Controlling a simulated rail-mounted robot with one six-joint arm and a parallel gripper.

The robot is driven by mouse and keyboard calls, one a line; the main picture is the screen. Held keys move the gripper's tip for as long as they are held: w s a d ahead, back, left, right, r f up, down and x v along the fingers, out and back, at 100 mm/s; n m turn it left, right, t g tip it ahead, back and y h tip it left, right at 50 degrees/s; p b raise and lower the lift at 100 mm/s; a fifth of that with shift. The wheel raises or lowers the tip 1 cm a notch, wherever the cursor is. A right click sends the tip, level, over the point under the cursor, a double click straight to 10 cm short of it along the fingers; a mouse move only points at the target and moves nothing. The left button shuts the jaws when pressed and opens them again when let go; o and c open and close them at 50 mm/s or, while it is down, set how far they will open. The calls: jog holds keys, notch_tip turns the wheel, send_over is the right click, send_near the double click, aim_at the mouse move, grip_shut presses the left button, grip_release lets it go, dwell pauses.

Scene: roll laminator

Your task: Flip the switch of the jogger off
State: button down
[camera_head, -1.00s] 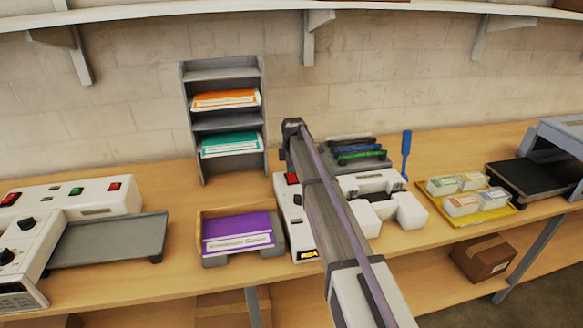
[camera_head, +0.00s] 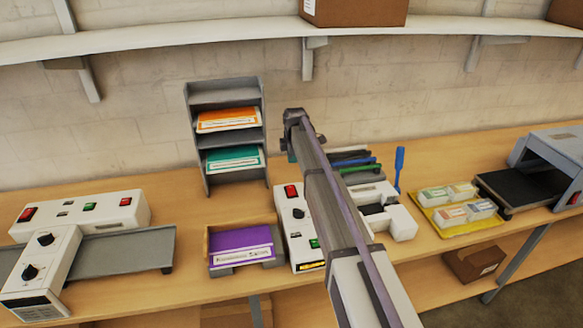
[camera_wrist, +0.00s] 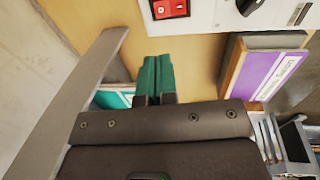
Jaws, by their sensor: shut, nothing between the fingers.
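The unit I take to be the jogger is a narrow white box (camera_head: 301,228) in the middle of the bench, partly hidden by my arm in the head view. It has a red switch (camera_head: 291,191) at its back end, a black knob and a green button. In the wrist view, the red switch (camera_wrist: 170,8) is at the top edge, partly cut off. My gripper (camera_wrist: 157,62) has green fingertips, shut together and empty. The tips point toward the switch, with a gap between them in the picture. Whether the switch is on cannot be told.
A tray with a purple pack (camera_head: 241,246) adjoins the white box on the left. A grey rack (camera_head: 224,95) with orange and teal packs stands behind. A white punch-like device (camera_head: 398,222) and a yellow tray (camera_head: 442,228) are to the right. A laminator-like machine (camera_head: 75,210) is at left.

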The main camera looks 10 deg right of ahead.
aim_at(292, 188)
jog(key=shift+s, duration=0.1)
jog(key=f+b, duration=0.4)
jog(key=w+f+b, duration=0.1)
jog(key=f+b, duration=0.4)
jog(key=w+f+b, duration=0.1)
jog(key=f+b, duration=0.4)
jog(key=shift+w, duration=0.1)
jog(key=shift+w+f, duration=0.1)
jog(key=shift+f, duration=0.15)
jog(key=shift+r, duration=0.15)
jog(key=shift+s, duration=0.25)
